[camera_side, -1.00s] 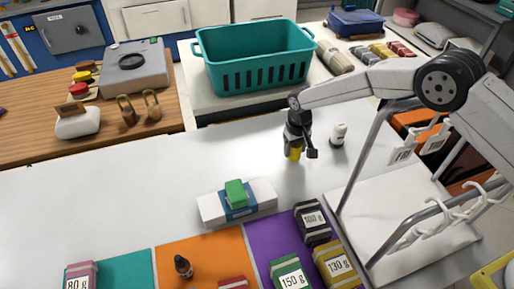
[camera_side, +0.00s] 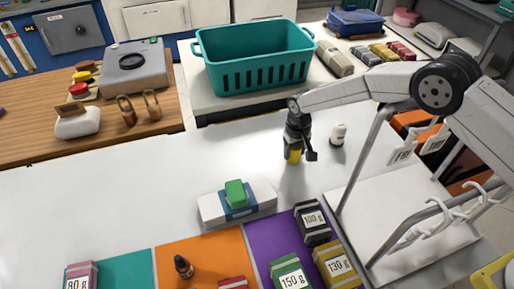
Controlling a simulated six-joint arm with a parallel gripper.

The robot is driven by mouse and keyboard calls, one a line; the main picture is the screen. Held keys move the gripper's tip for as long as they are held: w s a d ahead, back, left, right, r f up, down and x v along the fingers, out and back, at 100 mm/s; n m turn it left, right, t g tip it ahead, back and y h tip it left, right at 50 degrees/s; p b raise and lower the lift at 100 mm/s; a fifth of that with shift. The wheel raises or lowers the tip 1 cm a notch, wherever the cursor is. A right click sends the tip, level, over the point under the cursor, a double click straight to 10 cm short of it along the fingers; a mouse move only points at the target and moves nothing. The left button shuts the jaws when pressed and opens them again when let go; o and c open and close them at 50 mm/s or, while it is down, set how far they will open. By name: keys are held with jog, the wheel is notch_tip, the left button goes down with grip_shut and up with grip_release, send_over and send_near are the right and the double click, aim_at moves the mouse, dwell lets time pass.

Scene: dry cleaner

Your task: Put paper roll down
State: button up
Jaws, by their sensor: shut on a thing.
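My gripper (camera_side: 296,147) points down over the white table, right of the middle of the view. It is shut on a small yellow piece (camera_side: 294,156), which could be the paper roll. The gripper hides most of it, so its shape is unclear. Its lower end is at or close above the tabletop (camera_side: 120,205); I cannot tell if it touches.
A small white bottle (camera_side: 338,134) stands close right of my gripper. A white pack with a blue band (camera_side: 210,207) lies in front, a green block (camera_side: 236,193) on it. Labelled blocks (camera_side: 312,222) and a metal rack (camera_side: 355,165) are nearby. A teal basket (camera_side: 255,72) stands behind.

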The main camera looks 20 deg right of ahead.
jog(key=shift+f, duration=0.4)
jog(key=o, duration=1.3)
jog(key=shift+o, duration=0.2)
jog(key=shift+r, duration=0.1)
jog(key=shift+r, duration=3.85)
